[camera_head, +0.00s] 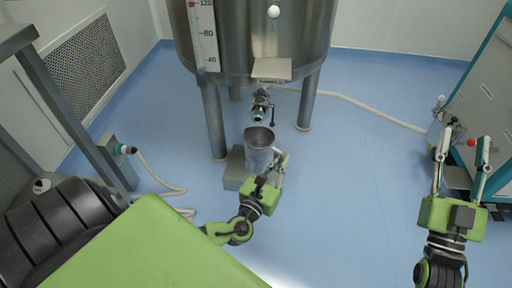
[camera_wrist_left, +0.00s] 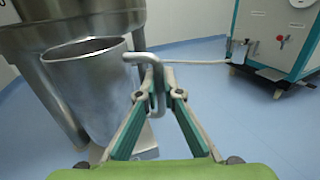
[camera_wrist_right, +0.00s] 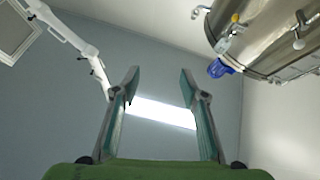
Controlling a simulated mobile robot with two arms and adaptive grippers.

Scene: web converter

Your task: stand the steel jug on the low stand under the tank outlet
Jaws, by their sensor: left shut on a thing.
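The steel jug (camera_head: 259,147) is upright below the tank outlet (camera_head: 260,106) in the head view, at the low grey stand (camera_head: 234,168). I cannot tell whether its base touches the stand. My left gripper (camera_head: 277,168) is shut on the jug's handle, clearest in the left wrist view, where the jug (camera_wrist_left: 92,90) is left of the fingers (camera_wrist_left: 157,90). The steel tank (camera_head: 250,40) stands on legs above. My right gripper (camera_head: 462,160) is open and empty at the right of the head view, far from the jug.
Tank legs (camera_head: 214,125) stand close to the jug. A teal-framed cabinet (camera_head: 485,95) stands at the right, near my right gripper. A pale hose (camera_head: 360,106) runs across the blue floor. Black rollers (camera_head: 50,225) are at the left. The floor right of the jug is clear.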

